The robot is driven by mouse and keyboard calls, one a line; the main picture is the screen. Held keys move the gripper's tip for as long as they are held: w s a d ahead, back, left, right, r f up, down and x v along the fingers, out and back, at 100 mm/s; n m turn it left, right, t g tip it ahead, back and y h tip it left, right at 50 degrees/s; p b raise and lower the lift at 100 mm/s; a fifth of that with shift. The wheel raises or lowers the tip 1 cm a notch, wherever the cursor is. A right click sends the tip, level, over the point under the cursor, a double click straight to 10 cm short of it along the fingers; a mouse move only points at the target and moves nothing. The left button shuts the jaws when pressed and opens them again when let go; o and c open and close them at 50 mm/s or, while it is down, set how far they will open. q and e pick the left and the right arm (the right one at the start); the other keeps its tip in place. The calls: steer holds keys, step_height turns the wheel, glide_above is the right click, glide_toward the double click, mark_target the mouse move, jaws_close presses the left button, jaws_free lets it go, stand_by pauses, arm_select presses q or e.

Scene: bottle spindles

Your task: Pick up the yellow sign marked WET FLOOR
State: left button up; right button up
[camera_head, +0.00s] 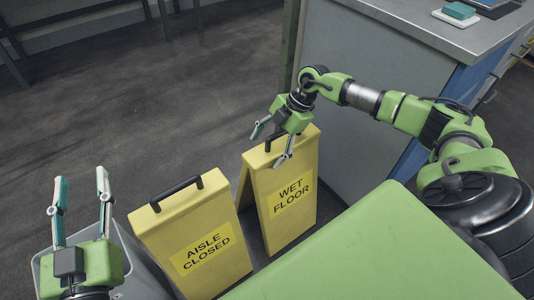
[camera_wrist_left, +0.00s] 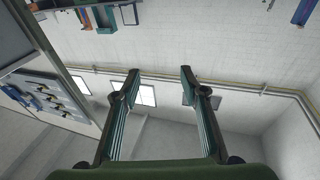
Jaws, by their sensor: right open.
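The yellow folding sign marked WET FLOOR (camera_head: 287,213) stands upright on the floor in the middle of the head view. My right gripper (camera_head: 270,143) is at its top edge, with its two fingers spread apart and nothing visibly clamped. The fingers cover the top of the sign, so its handle is mostly hidden and I cannot tell if they touch it. My left gripper (camera_head: 80,190) is open and empty at the lower left.
A second yellow sign marked AISLE CLOSED (camera_head: 187,268), with a black handle, stands close on the left. A grey bin (camera_head: 137,262) is behind my left gripper. A grey cabinet (camera_head: 345,85) with a worktop is close behind and right. The floor (camera_head: 130,95) at the back left is clear.

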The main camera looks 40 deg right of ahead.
steer(key=shift+s+r, duration=0.1)
steer(key=c, duration=1.6)
steer(key=shift+w+r, duration=0.1)
steer(key=shift+w, duration=0.1)
jaws_close()
steer(key=shift+d, duration=0.1)
